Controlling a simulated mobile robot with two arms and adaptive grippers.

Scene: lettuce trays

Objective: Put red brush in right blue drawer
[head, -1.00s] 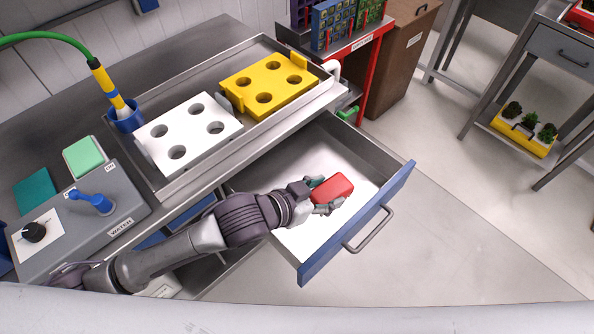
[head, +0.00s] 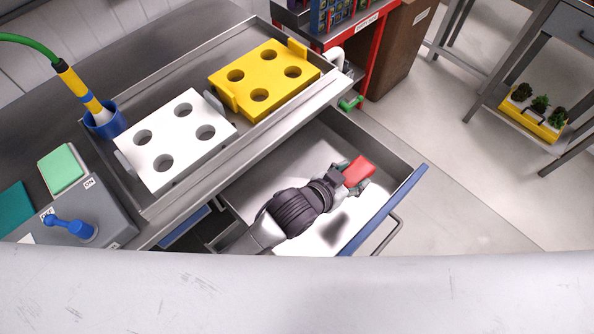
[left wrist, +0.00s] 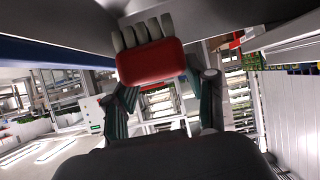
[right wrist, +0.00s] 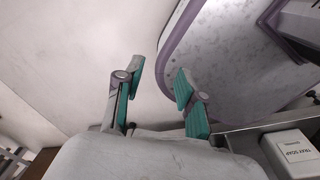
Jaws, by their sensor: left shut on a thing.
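The red brush (head: 358,170) is in my left gripper (head: 350,178), over the open blue-fronted drawer (head: 384,210) in the head view. In the left wrist view the red brush (left wrist: 150,62) shows its red back and pale bristles between the fingers of my left gripper (left wrist: 160,85). The drawer is pulled out and its white floor is bare around my arm. I cannot tell whether the brush touches the floor. My right gripper (right wrist: 158,88) shows only in the right wrist view, with its fingers apart and nothing between them.
A metal tray (head: 150,205) on the bench holds a white holed block (head: 180,140) and a yellow holed block (head: 262,78). A blue cup (head: 104,122) holds a yellow-blue wand. A red-framed cart (head: 368,50) stands behind the drawer.

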